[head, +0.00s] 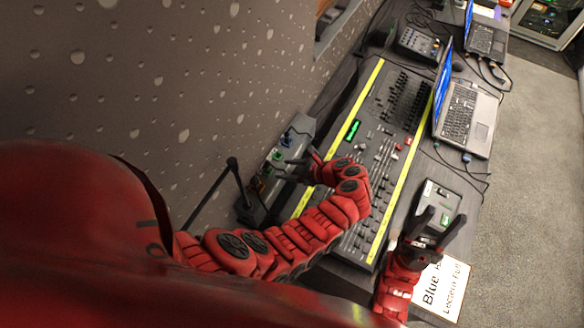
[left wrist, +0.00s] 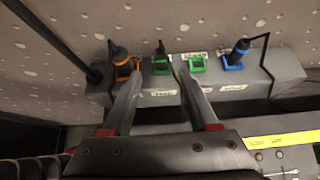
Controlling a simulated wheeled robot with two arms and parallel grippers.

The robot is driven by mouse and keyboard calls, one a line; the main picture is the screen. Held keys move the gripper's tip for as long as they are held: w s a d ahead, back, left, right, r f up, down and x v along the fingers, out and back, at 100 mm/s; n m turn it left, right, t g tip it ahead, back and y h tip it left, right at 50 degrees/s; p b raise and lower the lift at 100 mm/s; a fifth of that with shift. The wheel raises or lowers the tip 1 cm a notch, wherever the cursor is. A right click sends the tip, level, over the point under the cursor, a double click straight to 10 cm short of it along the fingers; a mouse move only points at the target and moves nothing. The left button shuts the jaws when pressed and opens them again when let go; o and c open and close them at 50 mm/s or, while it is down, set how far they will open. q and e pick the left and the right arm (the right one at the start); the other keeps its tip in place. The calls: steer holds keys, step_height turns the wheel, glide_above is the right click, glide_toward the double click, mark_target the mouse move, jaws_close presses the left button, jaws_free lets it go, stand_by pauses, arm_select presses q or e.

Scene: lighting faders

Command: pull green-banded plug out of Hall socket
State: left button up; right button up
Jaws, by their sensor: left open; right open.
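A grey socket box (left wrist: 221,92) stands against the wall in the left wrist view. A dark plug (left wrist: 161,48) stands in its left green socket (left wrist: 161,69); its band is too small to make out. The other green socket (left wrist: 193,64) appears empty. The labels are too small to read, so I cannot tell which is Hall. My left gripper (left wrist: 160,75) is open, its fingertips apart on either side below the plug, not visibly gripping it. In the head view my left gripper (head: 281,169) is beside the box. My right gripper (head: 446,213) is open and empty near the desk's front edge.
An orange socket with a dark plug (left wrist: 120,55) is at the left, and a blue one with a plug (left wrist: 239,47) at the right. A mixing console (head: 385,130), laptop (head: 465,115) and paper sign (head: 443,285) occupy the desk.

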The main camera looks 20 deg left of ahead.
arm_select(q)
steer(key=shift+b+x, duration=0.3)
steer(key=shift+x, duration=3.3)
steer(key=shift+c, duration=0.3)
jaws_close()
steer(key=shift+r, duration=0.2)
steer(key=shift+r+p, duration=0.3)
steer(key=shift+r, duration=1.85)
